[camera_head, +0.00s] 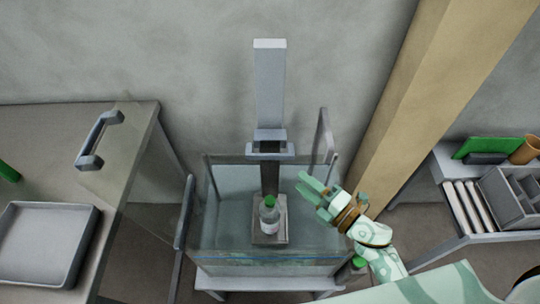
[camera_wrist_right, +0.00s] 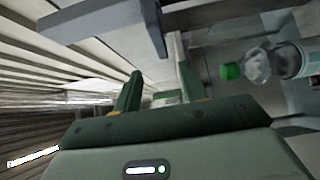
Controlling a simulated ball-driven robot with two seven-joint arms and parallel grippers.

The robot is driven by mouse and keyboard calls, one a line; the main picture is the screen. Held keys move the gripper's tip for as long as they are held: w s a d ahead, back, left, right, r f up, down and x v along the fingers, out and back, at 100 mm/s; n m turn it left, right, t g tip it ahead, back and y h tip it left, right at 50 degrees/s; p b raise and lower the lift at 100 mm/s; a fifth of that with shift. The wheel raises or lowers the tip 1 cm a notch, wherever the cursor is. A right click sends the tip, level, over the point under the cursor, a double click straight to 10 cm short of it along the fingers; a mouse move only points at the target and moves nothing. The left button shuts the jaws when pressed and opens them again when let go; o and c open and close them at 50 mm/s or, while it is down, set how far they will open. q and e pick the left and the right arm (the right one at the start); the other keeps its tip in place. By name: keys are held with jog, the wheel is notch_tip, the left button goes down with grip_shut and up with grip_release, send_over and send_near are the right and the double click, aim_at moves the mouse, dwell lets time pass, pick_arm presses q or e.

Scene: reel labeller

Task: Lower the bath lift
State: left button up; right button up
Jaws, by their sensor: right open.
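The bath is a clear-walled tank (camera_head: 222,240) on a stand in the middle of the head view. Behind it rises the grey lift column (camera_head: 270,85), with a grey bracket (camera_head: 270,149) at its lower end and a dark rod below. A small platform (camera_head: 282,235) inside the tank carries an upright clear bottle (camera_head: 269,219) with a green cap. The bottle also shows in the right wrist view (camera_wrist_right: 285,60). My right gripper (camera_head: 312,186) is open and empty, beside the tank's right side, apart from the bottle. Its fingers show in the wrist view (camera_wrist_right: 158,90). My left gripper is out of view.
A grey bar (camera_head: 324,130) stands at the tank's back right, and another (camera_head: 184,215) at its left. A tan post (camera_head: 410,110) and a right-hand shelf with a divided grey box (camera_head: 512,195) stand beyond my right arm.

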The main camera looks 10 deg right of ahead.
aim_at(272, 158)
jog(key=b+x, duration=0.1)
jog(key=x, duration=1.1)
jog(key=shift+w+a, duration=0.2)
jog(key=shift+w, duration=0.15)
jog(key=shift+f, duration=0.1)
grip_shut()
